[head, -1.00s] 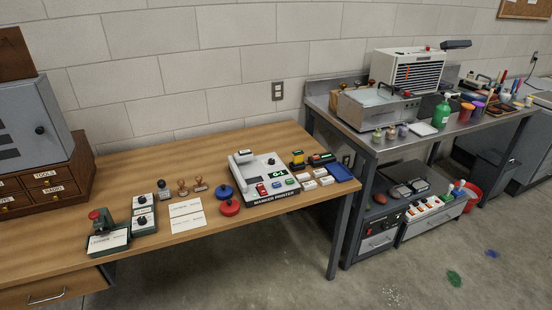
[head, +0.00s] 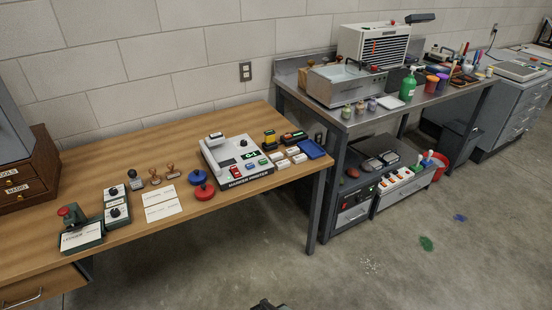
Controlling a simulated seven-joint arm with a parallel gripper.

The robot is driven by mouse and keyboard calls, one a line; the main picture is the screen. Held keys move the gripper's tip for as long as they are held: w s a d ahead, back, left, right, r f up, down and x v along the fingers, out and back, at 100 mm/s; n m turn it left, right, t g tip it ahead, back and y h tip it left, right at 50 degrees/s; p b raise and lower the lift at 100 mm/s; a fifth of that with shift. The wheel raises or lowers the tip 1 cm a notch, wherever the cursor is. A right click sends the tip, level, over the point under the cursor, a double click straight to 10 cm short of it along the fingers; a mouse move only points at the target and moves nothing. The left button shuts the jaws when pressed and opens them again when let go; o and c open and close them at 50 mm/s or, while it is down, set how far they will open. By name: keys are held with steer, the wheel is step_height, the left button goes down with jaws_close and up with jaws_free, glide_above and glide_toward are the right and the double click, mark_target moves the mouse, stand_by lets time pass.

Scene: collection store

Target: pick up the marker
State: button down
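I cannot single out a marker for certain. Thin upright pen-like sticks (head: 466,50), red among them, stand at the far right of the steel table, too small to tell apart. A few small coloured upright items (head: 427,158) stand on the low shelf unit. A small dark piece pokes in at the bottom edge, perhaps my own arm or gripper. Its fingers cannot be made out, and nothing shows held.
The wooden table (head: 140,222) carries a white printer-like device (head: 228,152), red and blue round pieces, stamps and cards. The steel table (head: 335,115) holds a green bottle (head: 408,84), cups and a metal basin. A red bucket (head: 438,166) stands behind.

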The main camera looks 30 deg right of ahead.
steer(key=c, duration=1.8)
jaws_free()
steer(key=o, duration=1.1)
